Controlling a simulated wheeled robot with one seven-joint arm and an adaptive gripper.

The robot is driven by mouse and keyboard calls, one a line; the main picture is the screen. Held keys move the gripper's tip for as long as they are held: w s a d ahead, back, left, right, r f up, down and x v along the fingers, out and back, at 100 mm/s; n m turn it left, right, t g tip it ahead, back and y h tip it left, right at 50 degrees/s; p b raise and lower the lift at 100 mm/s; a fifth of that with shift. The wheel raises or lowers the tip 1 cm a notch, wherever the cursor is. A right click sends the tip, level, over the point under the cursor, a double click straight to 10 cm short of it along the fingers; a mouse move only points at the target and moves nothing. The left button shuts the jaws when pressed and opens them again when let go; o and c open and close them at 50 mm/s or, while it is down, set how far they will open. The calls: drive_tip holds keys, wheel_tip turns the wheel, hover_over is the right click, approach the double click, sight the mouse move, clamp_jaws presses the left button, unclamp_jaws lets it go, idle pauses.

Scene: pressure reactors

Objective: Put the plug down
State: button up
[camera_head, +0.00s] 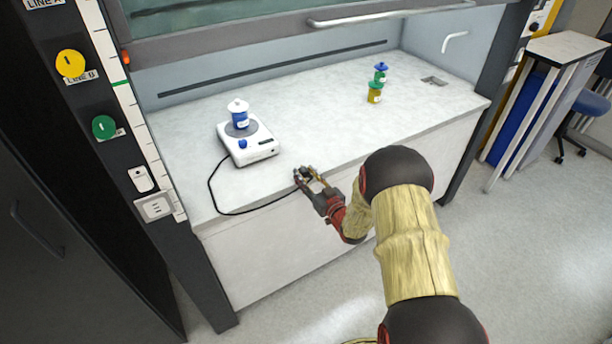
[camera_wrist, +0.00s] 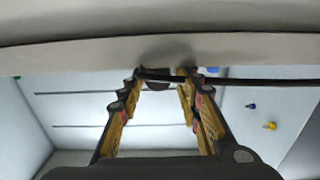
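My gripper (camera_head: 308,176) is at the front edge of the white worktop, to the right of the hotplate. In the wrist view its two fingers (camera_wrist: 166,76) reach up to a dark plug (camera_wrist: 157,85) between their tips, and they look closed on it. A black cable (camera_wrist: 260,82) runs off to the right from there. In the head view the cable (camera_head: 213,190) leaves the left side of the hotplate (camera_head: 255,151), loops along the front edge and ends at my gripper. The plug itself is too small to make out in the head view.
A white-lidded blue vessel (camera_head: 239,114) stands on the hotplate. Stacked green and yellow jars (camera_head: 375,92) stand farther back right. The worktop (camera_head: 320,118) between them is clear. A socket (camera_head: 156,207) is on the left post. The raised sash handle (camera_head: 385,16) crosses the top.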

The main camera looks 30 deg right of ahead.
drive_tip(key=shift+o, duration=0.8)
drive_tip(key=shift+f, duration=0.15)
